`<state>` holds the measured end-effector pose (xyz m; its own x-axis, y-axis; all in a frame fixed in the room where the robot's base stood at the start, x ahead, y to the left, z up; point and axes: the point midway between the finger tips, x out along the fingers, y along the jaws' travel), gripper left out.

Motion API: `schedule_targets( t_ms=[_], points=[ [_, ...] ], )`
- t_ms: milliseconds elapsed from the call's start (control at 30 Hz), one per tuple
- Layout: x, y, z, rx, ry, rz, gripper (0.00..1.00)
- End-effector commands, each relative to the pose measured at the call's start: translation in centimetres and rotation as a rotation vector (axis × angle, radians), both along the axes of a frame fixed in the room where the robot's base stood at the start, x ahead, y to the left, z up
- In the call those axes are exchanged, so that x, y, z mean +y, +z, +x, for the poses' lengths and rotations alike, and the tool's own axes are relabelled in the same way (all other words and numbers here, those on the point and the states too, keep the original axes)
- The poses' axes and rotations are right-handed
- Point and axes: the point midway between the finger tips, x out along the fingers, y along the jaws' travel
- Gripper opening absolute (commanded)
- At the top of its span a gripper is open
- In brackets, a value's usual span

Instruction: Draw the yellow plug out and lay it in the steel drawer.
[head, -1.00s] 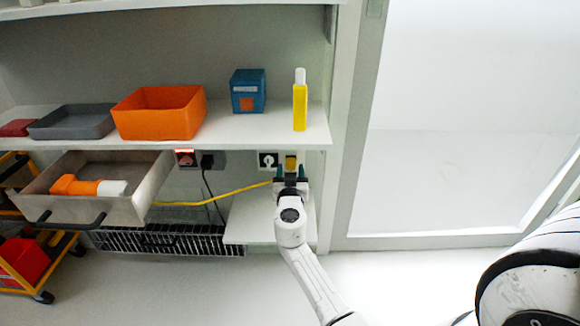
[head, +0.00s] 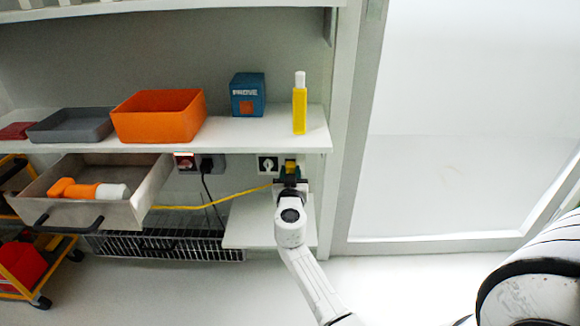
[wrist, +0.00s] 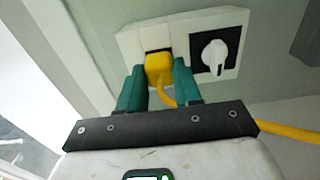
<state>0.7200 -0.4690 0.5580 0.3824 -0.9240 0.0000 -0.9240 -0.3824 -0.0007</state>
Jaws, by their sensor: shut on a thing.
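The yellow plug (wrist: 158,68) sits at the dark socket opening of a white wall plate, with its yellow cord curving down and away. My gripper (wrist: 160,82) has its green fingers on both sides of the plug and is shut on it. In the head view my gripper (head: 290,171) is below the shelf at the wall plate and largely covers the plug. The steel drawer (head: 152,196) is pulled open at the left, with an orange and white tool (head: 88,189) lying in it.
A white rotary switch (wrist: 214,55) is right beside the plug. A black plug (head: 206,164) with a dark cord is farther left. The yellow cord (head: 225,197) runs left towards the drawer. The shelf (head: 275,128) above holds an orange bin (head: 160,117) and a yellow bottle (head: 300,105).

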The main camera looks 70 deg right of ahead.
Motion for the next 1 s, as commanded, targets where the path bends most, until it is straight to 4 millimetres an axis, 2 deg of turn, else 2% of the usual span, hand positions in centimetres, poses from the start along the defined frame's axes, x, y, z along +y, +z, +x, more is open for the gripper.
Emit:
schedule_targets(
  t_ms=[1000],
  points=[
    [3.0, 0.0, -1.2, 0.001, 0.001, -0.001, 0.03]
  ],
)
